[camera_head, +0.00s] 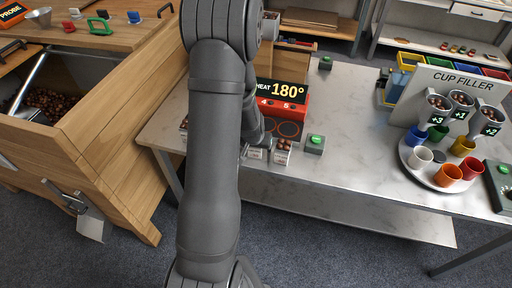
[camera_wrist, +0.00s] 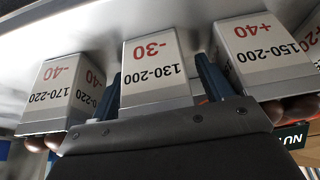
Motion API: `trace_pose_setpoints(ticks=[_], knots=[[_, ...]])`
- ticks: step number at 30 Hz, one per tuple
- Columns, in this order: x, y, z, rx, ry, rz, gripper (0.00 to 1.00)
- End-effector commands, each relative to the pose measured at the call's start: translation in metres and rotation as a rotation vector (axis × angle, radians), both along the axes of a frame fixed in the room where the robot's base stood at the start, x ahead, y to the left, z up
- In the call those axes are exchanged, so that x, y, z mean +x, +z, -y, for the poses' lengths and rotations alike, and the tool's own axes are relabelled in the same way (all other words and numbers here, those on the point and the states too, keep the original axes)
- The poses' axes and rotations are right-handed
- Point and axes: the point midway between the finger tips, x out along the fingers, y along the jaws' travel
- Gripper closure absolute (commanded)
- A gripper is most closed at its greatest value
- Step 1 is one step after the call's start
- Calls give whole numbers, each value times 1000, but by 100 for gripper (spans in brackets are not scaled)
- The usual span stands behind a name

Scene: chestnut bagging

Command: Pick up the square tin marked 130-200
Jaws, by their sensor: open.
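The square tin marked 130-200 (camera_wrist: 155,88) is pale, with a red -30 above the black range, in the middle of the wrist view. My gripper (camera_wrist: 158,66) is open, with one dark blue finger along each side of this tin. Whether the fingers touch it is unclear. The tin marked 170-220 and -40 (camera_wrist: 62,92) is on the left, and the tin marked 150-200 and +40 (camera_wrist: 262,55) is on the right.
The neighbouring tins stand close outside both fingers. A red heater reading 180° (camera_head: 292,100) stands behind the tins on the marble table (camera_head: 345,160). A green-button box (camera_head: 315,144) is just right of them. A round tray of coloured cups (camera_head: 412,172) stands farther right.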

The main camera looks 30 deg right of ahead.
Motion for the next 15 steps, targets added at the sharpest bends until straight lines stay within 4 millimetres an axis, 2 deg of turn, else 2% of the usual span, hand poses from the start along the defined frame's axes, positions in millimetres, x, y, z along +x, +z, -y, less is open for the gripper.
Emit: trace_pose_setpoints(ticks=[4, 5, 12, 15], knots=[[0, 0, 0, 0, 0, 0, 27], [0, 0, 0, 0, 0, 0, 31], [0, 0, 0, 0, 0, 0, 78], [0, 1, 0, 0, 0, 0, 78]])
